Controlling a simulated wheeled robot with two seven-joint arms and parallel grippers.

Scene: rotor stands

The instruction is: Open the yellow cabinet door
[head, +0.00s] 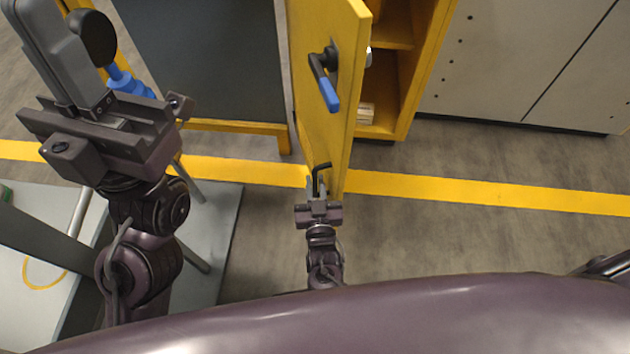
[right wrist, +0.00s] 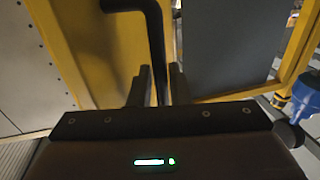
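The yellow cabinet door (head: 325,125) stands swung open in the head view. A black lever handle with a blue grip (head: 329,92) is on its face. My right gripper (head: 318,192) is low, by the door's near lower end, apart from the lever handle. It is shut on a black L-shaped bar (head: 321,168), which also stands between the fingers in the right wrist view (right wrist: 157,50). My left gripper (head: 62,52) is up at the left, away from the door. Its grey fingers look closed together, with nothing clearly between them.
The open yellow cabinet (head: 425,65) shows shelves and a small pale item (head: 366,112). Grey cabinets (head: 530,60) stand right of it. A dark panel (head: 215,60) with a yellow frame is left of the door. A grey platform (head: 215,215) is at lower left. Floor is clear at right.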

